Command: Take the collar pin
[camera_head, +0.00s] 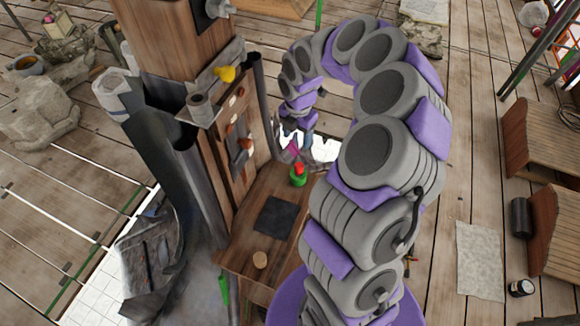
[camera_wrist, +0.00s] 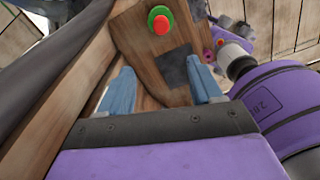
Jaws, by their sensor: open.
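I cannot tell for certain which thing is the collar pin. A small red-topped piece with a green base (camera_head: 298,175) stands on the wooden shelf beside the post; it also shows at the top of the wrist view (camera_wrist: 160,21). A yellow knob-like piece (camera_head: 226,74) sits on the grey bracket high on the post. A small magenta piece (camera_head: 293,148) shows just under my fingers. My gripper (camera_head: 297,134) is above the far end of the shelf.
The wooden post (camera_head: 165,40), with grey metal sheets (camera_head: 170,170), rises left of the arm. Plank crates (camera_head: 545,145) stand far right.

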